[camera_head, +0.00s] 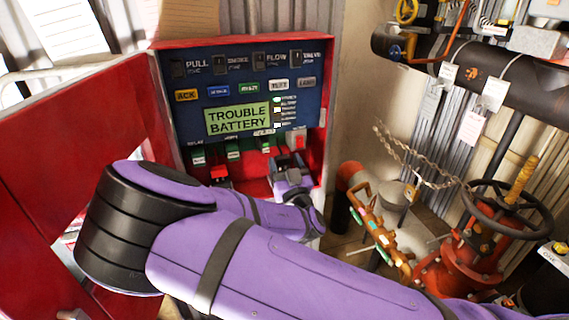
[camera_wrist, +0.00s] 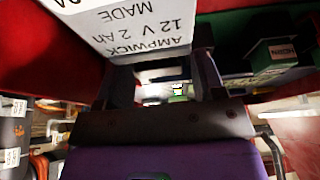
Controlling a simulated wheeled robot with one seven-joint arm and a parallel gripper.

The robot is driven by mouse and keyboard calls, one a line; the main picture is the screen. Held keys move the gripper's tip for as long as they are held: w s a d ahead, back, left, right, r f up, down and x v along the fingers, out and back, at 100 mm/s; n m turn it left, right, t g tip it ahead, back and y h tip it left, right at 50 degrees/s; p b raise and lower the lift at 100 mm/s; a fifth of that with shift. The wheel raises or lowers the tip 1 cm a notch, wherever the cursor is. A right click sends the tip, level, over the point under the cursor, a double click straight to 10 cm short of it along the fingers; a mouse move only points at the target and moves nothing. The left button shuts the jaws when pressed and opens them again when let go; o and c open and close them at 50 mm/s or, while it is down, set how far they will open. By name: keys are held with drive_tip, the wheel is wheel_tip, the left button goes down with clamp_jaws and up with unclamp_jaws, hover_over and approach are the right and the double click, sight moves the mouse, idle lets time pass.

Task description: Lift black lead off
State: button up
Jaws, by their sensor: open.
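My gripper (camera_head: 290,166) is inside the lower right of the open red panel box, its jaws apart. In the wrist view my gripper (camera_wrist: 165,72) shows its two dark fingers with a gap between them. A battery with a white label (camera_wrist: 150,30), printed upside down with "AMPWICK 12 V 2 Ah MADE", is close at the top of the wrist view, by the fingers. A small red piece (camera_head: 219,173) shows left of my gripper in the box; I cannot tell whether it is a lead. I cannot make out the black lead in either view.
The panel display (camera_head: 238,118) reads "TROUBLE BATTERY". The red box door (camera_head: 80,150) stands open at the left. A chain (camera_head: 410,165), a red valve with a black handwheel (camera_head: 508,205) and pipes crowd the right. A green board (camera_wrist: 265,57) shows in the wrist view.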

drive_tip(key=v, duration=1)
drive_tip(key=shift+s, duration=0.3)
drive_tip(key=shift+d, duration=0.1)
drive_tip(key=w+d+r+m+g+h, duration=0.1)
drive_tip(key=w+d+m+g+h, duration=0.5)
drive_tip(key=d+m+g+h, duration=0.15)
drive_tip(key=s+d+r+m+g+y, duration=0.1)
drive_tip(key=s+d+r+m+g, duration=0.1)
drive_tip(key=d+r+g, duration=0.4)
drive_tip(key=s+d+r+n+g+y, duration=0.1)
drive_tip(key=s+d+r+n, duration=0.15)
drive_tip(key=s+r, duration=0.4)
drive_tip(key=s+d+r+n+y, duration=0.1)
drive_tip(key=s+d+r+y, duration=0.15)
drive_tip(key=s+r, duration=0.4)
drive_tip(key=s+d+r+n+g+h, duration=0.1)
drive_tip(key=s+d+r, duration=0.2)
drive_tip(key=s, duration=0.4)
drive_tip(key=s+d+r+n+g+h, duration=0.1)
drive_tip(key=s+d+r, duration=0.3)
drive_tip(key=s, duration=0.4)
drive_tip(key=shift+d+r+n+h, duration=0.2)
drive_tip(key=shift+r+n+h, duration=0.2)
drive_tip(key=shift+r+h, duration=0.2)
drive_tip(key=shift+c, duration=0.3)
